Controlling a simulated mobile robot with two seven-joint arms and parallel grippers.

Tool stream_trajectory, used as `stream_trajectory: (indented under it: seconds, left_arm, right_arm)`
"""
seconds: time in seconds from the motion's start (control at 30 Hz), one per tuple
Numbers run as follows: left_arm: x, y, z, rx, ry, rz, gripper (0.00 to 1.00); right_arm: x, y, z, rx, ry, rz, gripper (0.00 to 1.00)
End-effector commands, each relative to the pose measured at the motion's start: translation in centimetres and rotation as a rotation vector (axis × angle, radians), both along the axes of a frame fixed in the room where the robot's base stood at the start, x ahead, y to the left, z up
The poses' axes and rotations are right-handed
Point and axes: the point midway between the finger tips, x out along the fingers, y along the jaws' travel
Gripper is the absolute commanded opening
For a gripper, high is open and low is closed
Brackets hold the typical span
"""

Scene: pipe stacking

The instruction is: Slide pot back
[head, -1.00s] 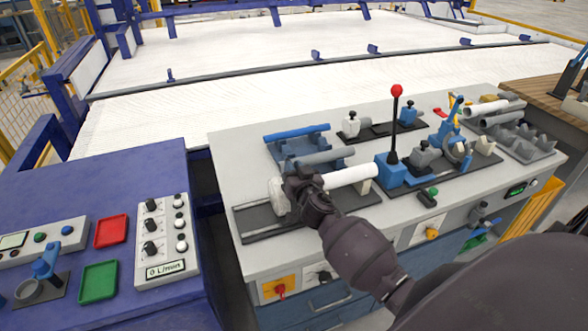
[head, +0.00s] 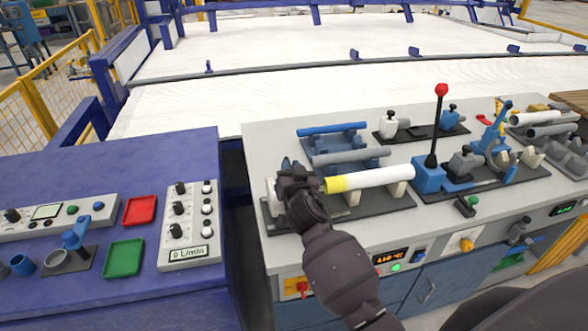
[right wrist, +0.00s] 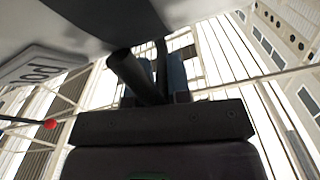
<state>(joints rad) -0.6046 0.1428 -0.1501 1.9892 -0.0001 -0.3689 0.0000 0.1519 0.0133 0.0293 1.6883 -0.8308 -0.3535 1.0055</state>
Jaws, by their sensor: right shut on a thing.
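The pot (head: 271,190) is a pale block at the left end of a dark rail base (head: 345,213), partly hidden behind my right gripper. It also shows in the right wrist view as a grey body with a label (right wrist: 45,66) at the left. My right gripper (head: 290,172) is shut on a part of the pot; the dark fingers (right wrist: 150,75) show close up around a dark bar. A white pipe (head: 372,178) with a yellow left end (head: 336,184) lies on supports to the right, apart from the pot. My left gripper is not in view.
A red-knobbed lever (head: 437,125) and a blue clamp (head: 492,130) stand to the right. A control desk (head: 110,260) is at the left, past a gap.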

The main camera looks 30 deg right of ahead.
Motion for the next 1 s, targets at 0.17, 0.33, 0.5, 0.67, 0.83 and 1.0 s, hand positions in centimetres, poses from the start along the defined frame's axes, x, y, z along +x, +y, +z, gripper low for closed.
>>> stream_trajectory:
  seconds: [0.17,0.33,0.5,0.67,0.83,1.0]
  left_arm:
    - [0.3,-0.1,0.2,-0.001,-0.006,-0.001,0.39]
    - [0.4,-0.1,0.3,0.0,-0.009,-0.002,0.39]
    - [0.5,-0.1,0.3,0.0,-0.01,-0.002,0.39]
    - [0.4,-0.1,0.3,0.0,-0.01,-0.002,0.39]
    - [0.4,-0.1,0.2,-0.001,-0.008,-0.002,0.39]
    - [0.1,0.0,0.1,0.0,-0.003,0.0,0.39]
  right_arm:
    - [0.1,0.7,0.0,0.009,0.0,0.012,0.32]
    - [0.1,0.5,-0.1,0.006,0.0,0.008,0.39]
    - [0.0,0.4,0.0,0.004,0.001,0.007,0.39]
    - [-0.2,0.4,-0.1,0.003,0.001,0.006,0.39]
    - [-1.8,0.8,-0.2,0.005,0.002,0.006,0.39]
    - [-4.6,1.5,-0.2,0.006,0.002,0.006,0.39]
